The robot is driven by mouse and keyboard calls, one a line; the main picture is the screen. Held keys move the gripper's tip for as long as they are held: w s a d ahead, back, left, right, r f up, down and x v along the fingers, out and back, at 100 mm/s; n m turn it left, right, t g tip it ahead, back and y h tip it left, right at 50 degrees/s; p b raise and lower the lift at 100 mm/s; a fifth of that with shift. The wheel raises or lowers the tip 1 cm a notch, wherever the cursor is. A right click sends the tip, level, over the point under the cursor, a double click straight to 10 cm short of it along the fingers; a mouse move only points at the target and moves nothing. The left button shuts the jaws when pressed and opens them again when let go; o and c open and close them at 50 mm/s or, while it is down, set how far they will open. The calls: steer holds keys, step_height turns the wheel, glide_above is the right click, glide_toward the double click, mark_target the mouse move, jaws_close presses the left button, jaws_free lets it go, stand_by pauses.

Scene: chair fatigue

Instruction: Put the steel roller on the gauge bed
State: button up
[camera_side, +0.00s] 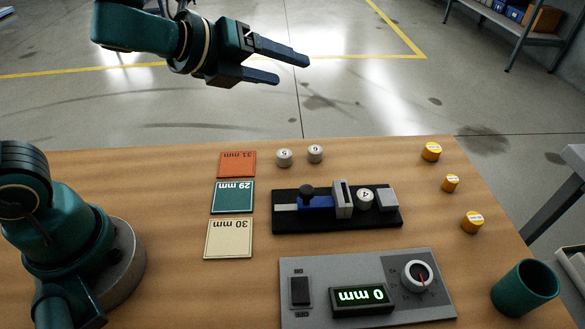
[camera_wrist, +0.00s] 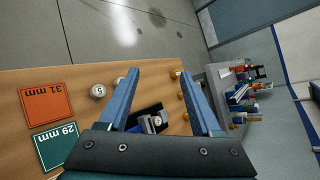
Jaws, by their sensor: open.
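My gripper (camera_side: 293,69) is open and empty, raised above the far side of the table; its two blue fingers also show in the wrist view (camera_wrist: 158,73). The gauge bed (camera_side: 300,221) is a black base with a blue slide, a grey upright jaw (camera_side: 343,199) and a grey block (camera_side: 387,200). A steel roller marked 4 (camera_side: 365,198) sits on the bed between jaw and block; it shows between the fingers in the wrist view (camera_wrist: 157,121). Rollers marked 5 (camera_side: 284,158) and 6 (camera_side: 315,154) stand on the table behind the bed.
Cards marked 31 mm (camera_side: 237,164), 29 mm (camera_side: 232,197) and 30 mm (camera_side: 229,238) lie left of the bed. Yellow-orange pieces (camera_side: 451,183) and a green cup (camera_side: 525,288) stand at right.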

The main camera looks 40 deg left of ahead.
steer(key=s+a+r+n+y, duration=0.1)
steer(key=s+a+n+y, duration=0.4)
steer(key=n, duration=0.6)
steer(key=s+d+f+n+g+h, duration=0.1)
steer(key=s+f+n+g, duration=0.1)
steer(key=s+n, duration=0.4)
steer(key=s+d+f+n+g+h, duration=0.1)
steer(key=s+f+n+g+h, duration=0.1)
steer(key=s+n+g, duration=0.2)
steer(key=s+n, duration=0.3)
steer(key=n, duration=0.4)
steer(key=shift+s+f+n, duration=0.2)
steer(key=shift+s+n, duration=0.05)
steer(key=shift+n, duration=0.05)
